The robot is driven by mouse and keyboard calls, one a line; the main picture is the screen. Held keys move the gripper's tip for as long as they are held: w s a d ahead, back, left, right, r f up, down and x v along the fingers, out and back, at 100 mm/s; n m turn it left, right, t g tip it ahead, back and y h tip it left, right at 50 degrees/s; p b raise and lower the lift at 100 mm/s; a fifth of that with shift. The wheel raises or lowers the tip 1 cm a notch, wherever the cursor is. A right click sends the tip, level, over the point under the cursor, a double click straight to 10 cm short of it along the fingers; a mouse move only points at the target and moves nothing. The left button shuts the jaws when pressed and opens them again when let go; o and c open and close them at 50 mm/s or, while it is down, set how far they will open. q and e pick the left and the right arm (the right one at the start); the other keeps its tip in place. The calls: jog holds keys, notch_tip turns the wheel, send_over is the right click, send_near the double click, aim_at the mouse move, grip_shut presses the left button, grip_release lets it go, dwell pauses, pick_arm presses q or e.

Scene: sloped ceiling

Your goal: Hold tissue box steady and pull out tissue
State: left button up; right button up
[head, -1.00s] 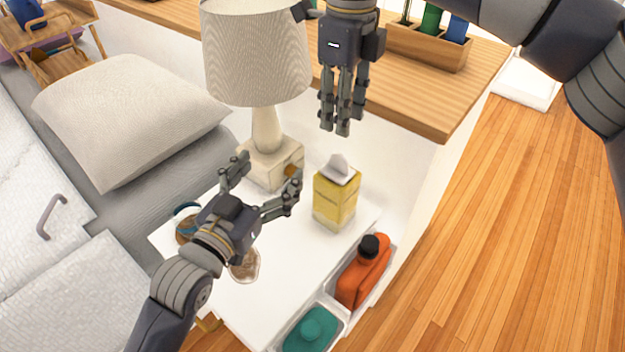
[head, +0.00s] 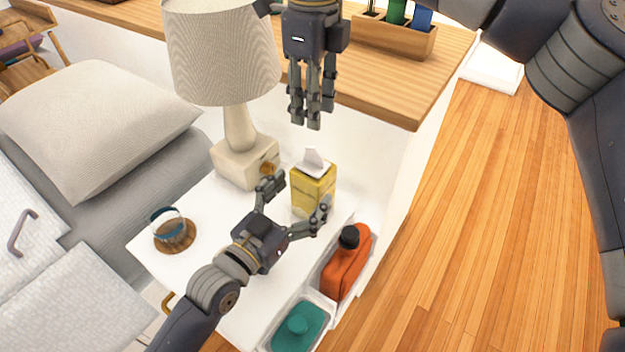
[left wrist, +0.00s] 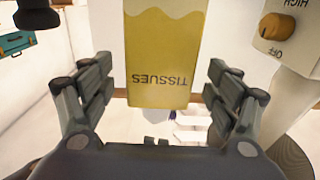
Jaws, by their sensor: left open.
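The yellow tissue box (head: 312,190) stands upright on the white table (head: 215,215), with a white tissue (head: 313,161) sticking out of its top. My left gripper (head: 295,203) is open, its fingers reaching toward the box from the front left. In the left wrist view the box (left wrist: 160,60), marked TISSUES, sits between the two open finger pairs (left wrist: 152,90), with gaps on both sides. My right gripper (head: 311,122) hangs above and behind the box, fingers pointing down and close together, apart from the tissue. Whether its fingers are fully shut is unclear.
A lamp (head: 238,130) stands just behind and left of the box; its base dial (left wrist: 276,27) shows in the left wrist view. A glass on a coaster (head: 172,230) is at the left. An orange bottle (head: 346,262) and a teal-lidded container (head: 298,328) sit along the right edge.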

pick_arm(q)
jog(key=shift+x, duration=2.25)
jog(key=shift+f, duration=0.1)
